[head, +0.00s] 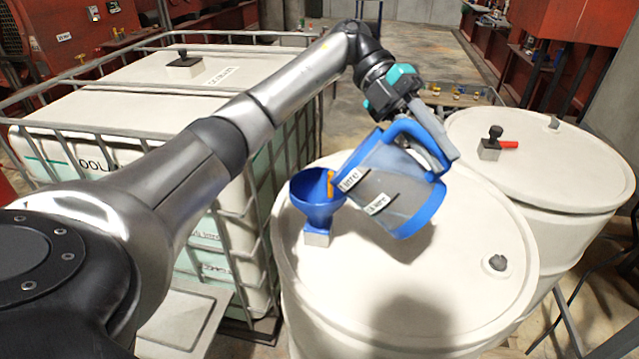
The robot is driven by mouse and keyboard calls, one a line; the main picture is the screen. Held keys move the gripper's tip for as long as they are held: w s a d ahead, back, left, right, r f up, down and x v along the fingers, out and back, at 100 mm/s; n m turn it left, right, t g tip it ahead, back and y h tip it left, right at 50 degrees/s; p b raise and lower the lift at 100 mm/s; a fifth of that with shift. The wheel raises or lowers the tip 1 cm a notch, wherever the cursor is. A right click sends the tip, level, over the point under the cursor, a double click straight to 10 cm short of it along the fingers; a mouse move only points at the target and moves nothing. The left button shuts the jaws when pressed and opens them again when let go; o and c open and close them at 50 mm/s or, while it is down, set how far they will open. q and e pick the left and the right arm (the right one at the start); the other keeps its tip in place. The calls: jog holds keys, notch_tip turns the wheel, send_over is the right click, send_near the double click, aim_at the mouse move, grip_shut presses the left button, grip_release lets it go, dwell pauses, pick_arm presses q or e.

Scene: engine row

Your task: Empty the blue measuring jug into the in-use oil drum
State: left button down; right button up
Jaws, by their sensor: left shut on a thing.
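My left gripper (430,125) is shut on the handle of the blue measuring jug (385,185). The jug has clear, greyish walls with white labels and a blue rim and base. It is held above a white drum (480,265), tipped over to the left. A blue funnel (317,198) stands on this drum's top at its left side. The jug's lip is at the funnel's right edge. An orange streak (331,184) shows between lip and funnel, like oil running in. How much is left in the jug is unclear. My right gripper is not in view.
A second white drum (560,160) with a red-handled fitting (508,144) stands behind right. A caged white tank (110,105) stands at the left, under my left arm. A dark plug (497,263) sits on the near drum's top. Red engines line both sides.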

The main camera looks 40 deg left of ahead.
pick_arm(q)
jog(key=shift+r, duration=0.1)
jog(key=shift+a+r, duration=0.1)
jog(key=shift+a, duration=0.15)
jog(key=shift+d+r, duration=0.1)
jog(key=shift+s+a+h, duration=0.1)
jog(key=shift+a+h, duration=0.1)
jog(key=shift+h, duration=0.1)
jog(key=shift+r, duration=0.15)
jog(key=shift+d, duration=0.1)
